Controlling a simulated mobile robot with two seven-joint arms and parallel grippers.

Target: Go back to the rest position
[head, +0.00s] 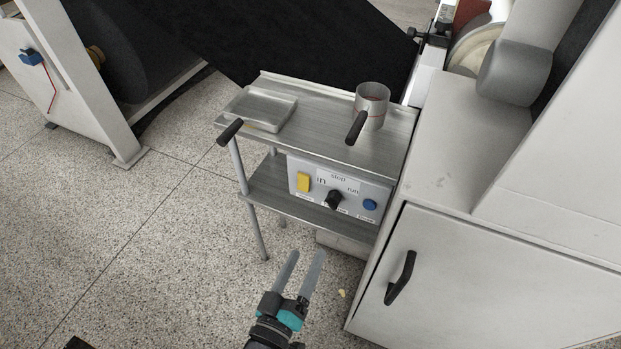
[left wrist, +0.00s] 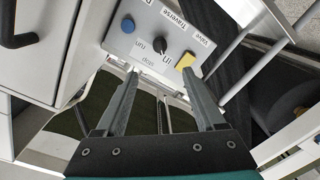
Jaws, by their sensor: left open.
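My left gripper (head: 303,272) is open and empty, in front of the small metal table and below its control panel (head: 340,188). Its two grey fingers stand apart with nothing between them; they also show in the left wrist view (left wrist: 162,95). The panel carries a yellow switch (head: 304,182), a black knob (head: 334,199) and a blue button (head: 370,205). In the left wrist view the same panel (left wrist: 142,62) lies beyond the fingertips, apart from them as far as I can tell. My right gripper is not in view.
A white cabinet (head: 480,290) with a black handle (head: 401,278) stands close on the right. Open speckled floor (head: 150,230) lies to the left.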

